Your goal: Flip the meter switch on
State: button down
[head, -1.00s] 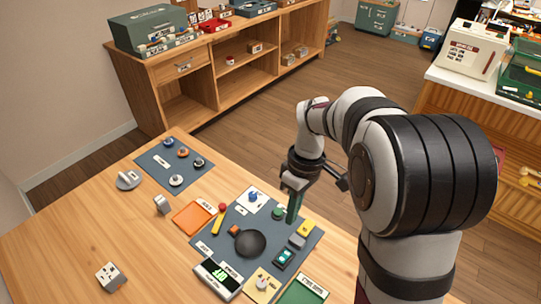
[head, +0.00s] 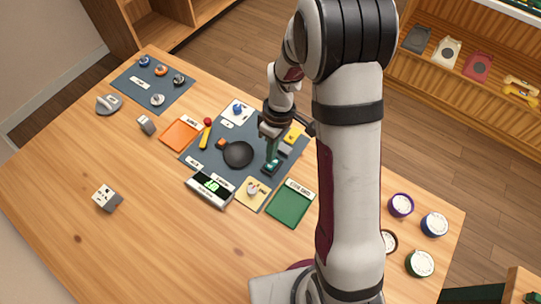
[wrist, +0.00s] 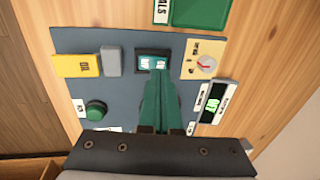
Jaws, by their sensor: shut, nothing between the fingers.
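A dark switch (wrist: 152,52) with a teal, white-marked face sits on the grey-blue mat (wrist: 130,95) in the wrist view. In the head view the switch (head: 268,168) is at the mat's front right, partly behind my fingers. My gripper (wrist: 158,72) has its green fingers closed together, tips at the lower right edge of the teal face. Whether they touch it is unclear. In the head view my gripper (head: 271,157) points down at the switch. A white meter box (head: 209,187) with a lit green display stands at the mat's front edge; its display also shows in the wrist view (wrist: 212,104).
The table's left front is mostly clear.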

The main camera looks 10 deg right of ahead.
aim_at(268, 167)
jog(key=shift+s+a+f, duration=0.1)
jog(key=shift+s+f, duration=0.05)
jog(key=shift+f, duration=0.95)
jog(key=shift+s+a+f, duration=0.45)
jog(key=shift+f, duration=0.1)
jog(key=shift+w+d, duration=0.65)
jog(key=shift+r, duration=0.15)
notch_tip(268, 167, up, 14)
jog(key=w, duration=0.1)
jog(key=shift+d+r, duration=0.25)
jog(key=shift+d, duration=0.2)
